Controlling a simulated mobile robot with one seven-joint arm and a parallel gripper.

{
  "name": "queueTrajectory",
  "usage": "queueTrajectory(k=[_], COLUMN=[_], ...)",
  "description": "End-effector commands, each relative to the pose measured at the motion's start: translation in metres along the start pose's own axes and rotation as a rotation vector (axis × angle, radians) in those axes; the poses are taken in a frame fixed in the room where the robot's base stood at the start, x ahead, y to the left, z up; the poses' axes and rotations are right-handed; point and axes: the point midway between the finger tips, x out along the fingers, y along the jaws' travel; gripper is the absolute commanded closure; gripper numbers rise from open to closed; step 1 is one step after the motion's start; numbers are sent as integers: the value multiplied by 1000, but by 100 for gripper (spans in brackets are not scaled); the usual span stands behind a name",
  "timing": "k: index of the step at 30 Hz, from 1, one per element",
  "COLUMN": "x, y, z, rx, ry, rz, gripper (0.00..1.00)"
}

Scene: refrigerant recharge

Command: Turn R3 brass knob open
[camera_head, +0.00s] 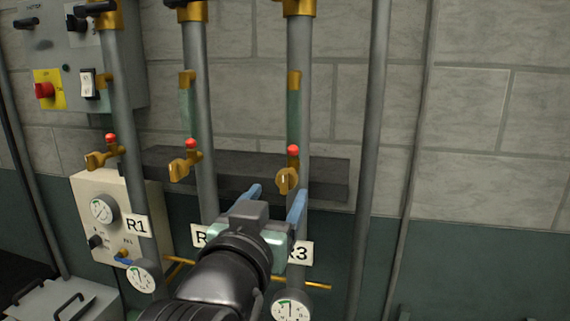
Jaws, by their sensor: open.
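The R3 brass knob (287,180) sits on a small valve with a red cap (293,150) on the rightmost of three grey labelled pipes (299,110). The R3 label (300,253) is below it, partly hidden by my gripper. My gripper (276,193) is open, its two blue fingers pointing up toward the wall. The right finger is just below and right of the knob in the picture; the left finger is to its left. I cannot tell the depth gap or whether a finger touches the knob. No object shows between the fingers.
Similar brass knobs are on the R1 pipe (97,160) and middle pipe (180,170). A gauge (291,306) is below R3. A control panel (120,60) is upper left and a cream gauge box (88,212) lower left. Bare grey pipes (371,150) stand to the right.

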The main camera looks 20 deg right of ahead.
Motion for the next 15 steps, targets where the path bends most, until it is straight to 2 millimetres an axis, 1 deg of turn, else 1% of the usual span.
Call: queueTrajectory(k=[1,6,10,15], x=[11,42,59,71], y=[0,0,0,0], z=[-6,-5,-4,-2], rx=[-2,-1,0,1], ry=[-3,-2,-1,0], rz=[1,0,-1,-2], gripper=[29,29,29,29])
